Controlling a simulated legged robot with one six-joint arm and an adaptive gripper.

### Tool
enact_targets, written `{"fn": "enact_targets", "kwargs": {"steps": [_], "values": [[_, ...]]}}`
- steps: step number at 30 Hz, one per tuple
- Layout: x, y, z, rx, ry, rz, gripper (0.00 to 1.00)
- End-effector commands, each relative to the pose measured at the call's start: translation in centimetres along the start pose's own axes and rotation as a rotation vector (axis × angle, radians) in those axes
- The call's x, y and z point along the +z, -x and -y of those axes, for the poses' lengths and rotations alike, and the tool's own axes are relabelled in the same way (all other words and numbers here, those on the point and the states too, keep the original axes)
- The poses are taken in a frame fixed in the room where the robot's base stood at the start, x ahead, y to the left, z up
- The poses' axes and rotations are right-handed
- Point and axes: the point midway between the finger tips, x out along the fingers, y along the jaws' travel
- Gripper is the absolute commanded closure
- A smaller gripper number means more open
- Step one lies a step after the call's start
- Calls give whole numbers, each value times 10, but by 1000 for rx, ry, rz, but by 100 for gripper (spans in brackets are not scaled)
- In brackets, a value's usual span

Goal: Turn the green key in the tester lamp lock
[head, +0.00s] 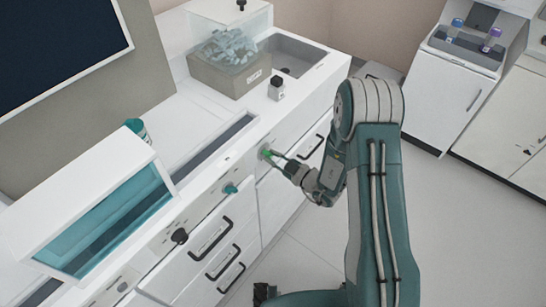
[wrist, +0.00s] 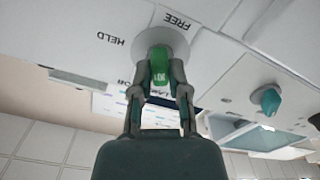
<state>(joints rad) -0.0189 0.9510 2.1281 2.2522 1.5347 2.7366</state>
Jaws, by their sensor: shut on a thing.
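The green key (wrist: 160,66) sits in a round pale lock (wrist: 155,38) on the white cabinet front. In the wrist view the words HELD (wrist: 110,40) and FREE (wrist: 177,20) are printed beside the lock, upside down. My gripper (wrist: 160,75) is shut on the key, one finger on each side. In the head view my gripper (head: 287,165) reaches the cabinet front from the right, and a bit of the green key (head: 270,153) shows at its tip. The tips hide part of the key.
A teal knob (head: 231,188) and a black knob (head: 179,236) stick out farther along the same front. A bin of pale blue items (head: 228,47) and a small bottle (head: 276,88) stand on the counter. Open floor lies right.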

Motion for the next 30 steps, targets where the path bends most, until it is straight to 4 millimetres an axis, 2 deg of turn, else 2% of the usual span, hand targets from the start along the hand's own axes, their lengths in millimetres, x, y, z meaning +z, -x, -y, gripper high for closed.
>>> {"fn": "enact_targets", "kwargs": {"steps": [6, 15, 22, 23, 24, 25, 30], "values": [[0, 0, 0, 0, -15, 0, 100], [0, 0, 0, 1, -267, 0, 100], [0, 0, 0, 1, -276, 0, 100], [0, 0, 0, 1, -275, 0, 65], [0, 0, 0, 1, -275, 0, 48], [0, 0, 0, 1, -275, 0, 39], [0, 0, 0, 1, -274, 0, 39]]}}
